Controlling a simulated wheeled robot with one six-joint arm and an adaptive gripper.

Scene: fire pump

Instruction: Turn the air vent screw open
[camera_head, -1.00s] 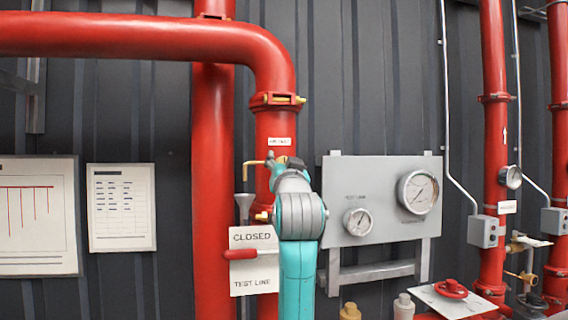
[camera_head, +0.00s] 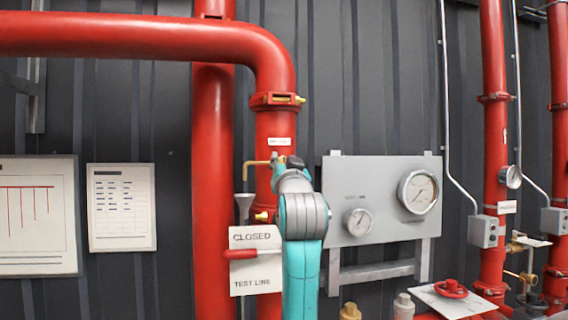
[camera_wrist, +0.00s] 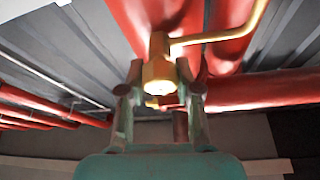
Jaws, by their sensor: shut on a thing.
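The brass air vent (camera_head: 262,162), with its bent outlet tube, sits on the upright red pipe below a small white label. In the wrist view the brass vent body (camera_wrist: 158,70) is between my fingers, its pale round end facing the camera. My gripper (camera_wrist: 162,88) is shut on the air vent screw at this fitting. The screw is mostly hidden by the fingers, so I cannot tell how far it is turned. In the head view my gripper (camera_head: 284,160) is at the vent, and my teal arm covers part of the pipe below.
A "CLOSED / TEST LINE" sign (camera_head: 255,262) with a red handle (camera_head: 240,254) is just left of my arm. A grey gauge panel (camera_head: 381,170) stands close on the right. The large red pipe (camera_head: 130,35) runs above. The dark wall lies behind.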

